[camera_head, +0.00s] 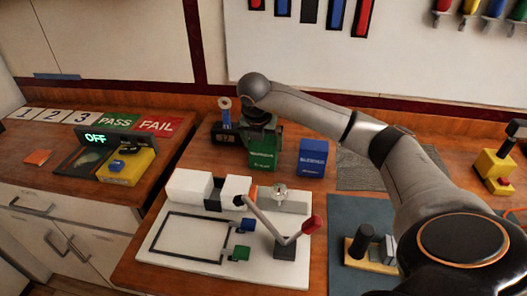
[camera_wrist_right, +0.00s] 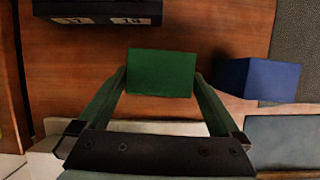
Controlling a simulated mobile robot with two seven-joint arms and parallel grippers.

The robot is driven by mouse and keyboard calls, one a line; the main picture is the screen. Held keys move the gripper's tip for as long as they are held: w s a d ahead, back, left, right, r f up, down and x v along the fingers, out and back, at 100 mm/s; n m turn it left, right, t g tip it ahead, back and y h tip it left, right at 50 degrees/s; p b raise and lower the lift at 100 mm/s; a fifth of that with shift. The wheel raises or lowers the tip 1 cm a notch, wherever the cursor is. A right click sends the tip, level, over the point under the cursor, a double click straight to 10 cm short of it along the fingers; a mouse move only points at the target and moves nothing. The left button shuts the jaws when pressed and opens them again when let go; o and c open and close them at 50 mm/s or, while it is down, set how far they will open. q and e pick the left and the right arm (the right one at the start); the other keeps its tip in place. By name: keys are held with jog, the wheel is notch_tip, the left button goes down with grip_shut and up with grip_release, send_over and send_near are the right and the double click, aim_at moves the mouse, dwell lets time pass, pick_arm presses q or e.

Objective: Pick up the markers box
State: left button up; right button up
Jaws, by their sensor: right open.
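A green box (camera_head: 262,158), which I take to be the markers box, stands upright on the wooden bench; its white label is too small to read surely. My right gripper (camera_head: 263,135) points down over it, and the wrist hides its upper part. In the right wrist view the green box top (camera_wrist_right: 161,66) lies between the two spread fingers of the right gripper (camera_wrist_right: 161,78). The fingers are open, one on each side; whether they touch it I cannot tell. My left gripper is in neither view.
A blue box (camera_head: 312,158) stands close on the right; it also shows in the right wrist view (camera_wrist_right: 258,79). A dark holder (camera_head: 224,134) with a blue spool is close on the left. A white fixture board (camera_head: 165,255) with a red-handled lever (camera_head: 309,226) lies in front.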

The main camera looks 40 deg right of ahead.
jog(key=x, duration=0.3)
jog(key=shift+f, duration=0.2)
jog(key=shift+c, duration=0.2)
jog(key=shift+r, duration=0.1)
jog(key=c, duration=1.4)
